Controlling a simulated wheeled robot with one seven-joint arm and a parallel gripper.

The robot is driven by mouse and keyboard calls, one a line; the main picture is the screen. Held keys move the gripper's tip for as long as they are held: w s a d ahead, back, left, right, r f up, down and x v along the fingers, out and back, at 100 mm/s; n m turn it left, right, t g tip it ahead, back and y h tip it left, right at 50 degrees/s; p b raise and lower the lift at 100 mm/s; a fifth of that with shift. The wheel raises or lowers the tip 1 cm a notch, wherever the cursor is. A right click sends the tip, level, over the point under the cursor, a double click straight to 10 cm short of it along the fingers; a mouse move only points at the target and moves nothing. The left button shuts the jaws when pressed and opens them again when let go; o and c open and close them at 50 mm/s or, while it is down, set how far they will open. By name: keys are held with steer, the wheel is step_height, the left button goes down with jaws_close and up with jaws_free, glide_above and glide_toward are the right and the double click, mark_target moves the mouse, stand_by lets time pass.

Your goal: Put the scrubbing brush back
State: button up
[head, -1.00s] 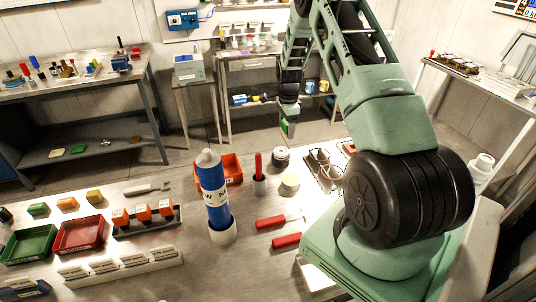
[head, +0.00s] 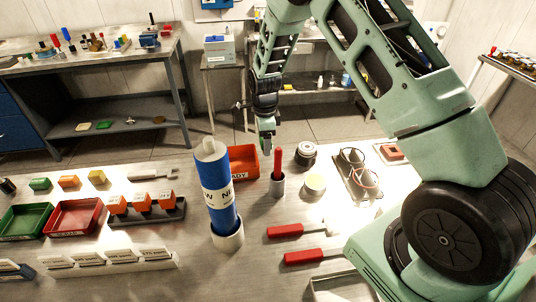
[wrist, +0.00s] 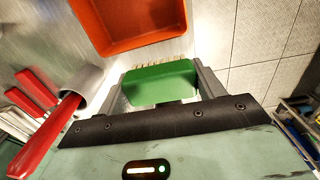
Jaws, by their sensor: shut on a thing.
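The scrubbing brush (wrist: 160,84) is a green block with pale bristles along its far edge in the wrist view. My gripper (wrist: 164,88) is shut on it, with one grey finger at each end. In the head view my gripper (head: 267,143) hangs beyond the far side of the bench, just right of and behind the orange-red bin (head: 244,164). That bin also shows in the wrist view (wrist: 128,50), ahead of the brush and apart from it. The brush is too small to make out clearly in the head view.
A grey cup (head: 277,187) with a red-handled tool stands near the bin; in the wrist view the cup (wrist: 82,88) is close left of the brush. A blue-and-white cylinder (head: 219,188) stands upright nearer me. Red-handled tools (head: 290,230) lie at right.

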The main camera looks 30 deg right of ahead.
mark_target(265, 161)
step_height(265, 161, down, 6)
steer(key=shift+r+p, duration=0.1)
steer(key=shift+p, duration=0.75)
steer(key=shift+f, duration=0.25)
steer(key=shift+f, duration=0.15)
steer(key=o, duration=0.9)
steer(key=shift+o, duration=0.2)
step_height(265, 161, up, 12)
steer(key=b, duration=0.4)
steer(key=shift+r, duration=0.3)
